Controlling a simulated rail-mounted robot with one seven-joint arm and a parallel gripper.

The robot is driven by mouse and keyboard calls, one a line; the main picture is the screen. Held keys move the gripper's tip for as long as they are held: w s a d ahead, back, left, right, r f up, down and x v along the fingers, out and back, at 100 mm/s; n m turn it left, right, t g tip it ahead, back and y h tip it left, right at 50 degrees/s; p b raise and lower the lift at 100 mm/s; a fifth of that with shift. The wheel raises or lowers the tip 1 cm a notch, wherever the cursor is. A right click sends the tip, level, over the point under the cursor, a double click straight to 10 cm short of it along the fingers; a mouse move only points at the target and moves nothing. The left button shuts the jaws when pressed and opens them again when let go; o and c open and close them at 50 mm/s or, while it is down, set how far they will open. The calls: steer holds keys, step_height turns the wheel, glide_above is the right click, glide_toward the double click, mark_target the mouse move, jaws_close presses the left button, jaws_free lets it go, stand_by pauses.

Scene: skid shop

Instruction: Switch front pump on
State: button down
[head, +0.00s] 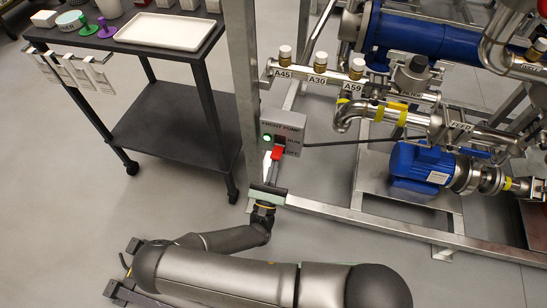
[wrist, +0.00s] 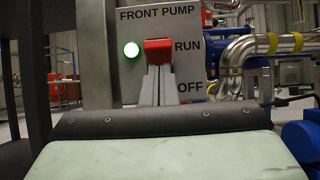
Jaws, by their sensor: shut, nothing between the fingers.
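The front pump switch box (head: 282,128) is a grey box on the skid's upright post. It also shows in the wrist view (wrist: 191,14), labelled FRONT PUMP, RUN and OFF. Its red handle (wrist: 157,51) is level with the RUN label in the wrist view. A green lamp (wrist: 131,50) glows left of the handle; it also shows in the head view (head: 267,138). My gripper (wrist: 157,75) is shut and empty, its fingertips right below the red handle. They look close to it or touching; I cannot tell which. The fingers hide part of the box below the handle.
A dark cart (head: 165,125) with a white tray (head: 166,31) stands left of the post. The blue front pump motor (head: 420,166) and steel pipes (head: 395,112) lie to the right. A black cable (head: 340,142) runs from the box. The floor in front is clear.

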steer(key=b+v, duration=0.2)
steer(key=v, duration=1.1)
steer(key=shift+f, duration=0.35)
steer(key=shift+w, duration=0.1)
steer(key=s+d+r+m+g+h+p, duration=0.1)
steer(key=d+r+m+g+h+p, duration=0.45)
steer(key=r+m+g, duration=0.55)
steer(key=d+r+m+g+h+p, duration=0.5)
steer(key=r+m+g, duration=0.4)
steer(key=r+g, duration=0.4)
steer(key=s+d+r+m+y+p, duration=0.2)
steer(key=r+m+y+p, duration=0.1)
steer(key=r, duration=0.5)
steer(key=s+d+r+m+y+p, duration=0.1)
steer(key=r+m+y+p, duration=0.3)
steer(key=r+y, duration=0.4)
steer(key=s+d+r+m+y+p, duration=0.2)
steer(key=d+r+m+y+p, duration=0.1)
steer(key=r, duration=0.7)
steer(key=m+y+p, duration=0.1)
steer(key=m+y, duration=0.1)
steer(key=y, duration=0.1)
steer(key=shift+s+d+r+m+t, duration=0.15)
steer(key=shift+s+r+m+t, duration=0.1)
steer(key=shift+s+m+t, duration=0.1)
